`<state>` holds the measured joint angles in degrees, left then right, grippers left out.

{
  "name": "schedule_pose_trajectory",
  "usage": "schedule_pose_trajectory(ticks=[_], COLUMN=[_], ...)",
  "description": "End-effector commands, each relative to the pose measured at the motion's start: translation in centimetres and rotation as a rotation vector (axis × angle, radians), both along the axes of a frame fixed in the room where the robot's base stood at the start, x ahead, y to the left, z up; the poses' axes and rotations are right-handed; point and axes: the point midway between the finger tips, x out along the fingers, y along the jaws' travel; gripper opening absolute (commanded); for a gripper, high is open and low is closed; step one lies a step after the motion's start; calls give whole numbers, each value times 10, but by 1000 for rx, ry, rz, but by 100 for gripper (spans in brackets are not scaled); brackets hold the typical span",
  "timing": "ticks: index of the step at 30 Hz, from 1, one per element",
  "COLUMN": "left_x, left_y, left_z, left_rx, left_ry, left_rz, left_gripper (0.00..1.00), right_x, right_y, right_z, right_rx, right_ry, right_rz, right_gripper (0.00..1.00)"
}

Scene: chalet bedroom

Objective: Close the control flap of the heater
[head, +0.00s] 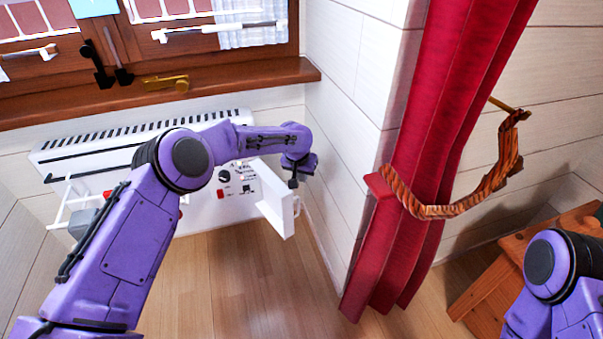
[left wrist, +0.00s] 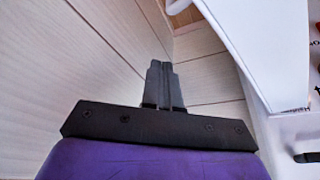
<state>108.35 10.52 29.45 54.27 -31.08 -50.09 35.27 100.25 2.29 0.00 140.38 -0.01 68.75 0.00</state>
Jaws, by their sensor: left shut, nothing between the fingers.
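The white heater (head: 95,150) is mounted on the wall below the window. Its control flap (head: 275,207) stands open at the heater's right end, sticking out from the panel with the knob and switches (head: 236,185). My left gripper (head: 293,183) is shut and empty, at the flap's upper edge on the side toward the right wall. In the left wrist view, the shut fingers (left wrist: 165,85) point between the plank wall and the white flap (left wrist: 262,45). A gap shows between fingers and flap there. My right gripper is out of view; only part of its arm shows.
The wooden window sill (head: 220,85) runs above the heater. The plank wall (head: 345,70) is close to the right of my left gripper. A red curtain (head: 440,120) with a rope tie and a wooden table (head: 500,262) stand farther right. The floor below the flap is clear.

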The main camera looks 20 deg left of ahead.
Motion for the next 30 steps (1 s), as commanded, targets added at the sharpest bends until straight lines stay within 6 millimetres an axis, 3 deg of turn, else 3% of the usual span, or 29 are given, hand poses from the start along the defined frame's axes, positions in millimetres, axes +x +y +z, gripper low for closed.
schedule_pose_trajectory(ticks=[1,4,16,30], left_x=[3,9,-27,-31], left_y=[-1,-2,0,1], left_z=[-14,-29,-32,-31], left_rx=[-1,-1,1,0], left_ry=[2,0,-1,-1], left_rz=[1,0,-3,-5], left_gripper=[0,0,0,0], right_x=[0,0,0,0], right_y=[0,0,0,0], right_z=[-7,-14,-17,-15], right_rx=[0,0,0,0], right_ry=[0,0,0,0], right_rz=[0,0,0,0], right_gripper=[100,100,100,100])
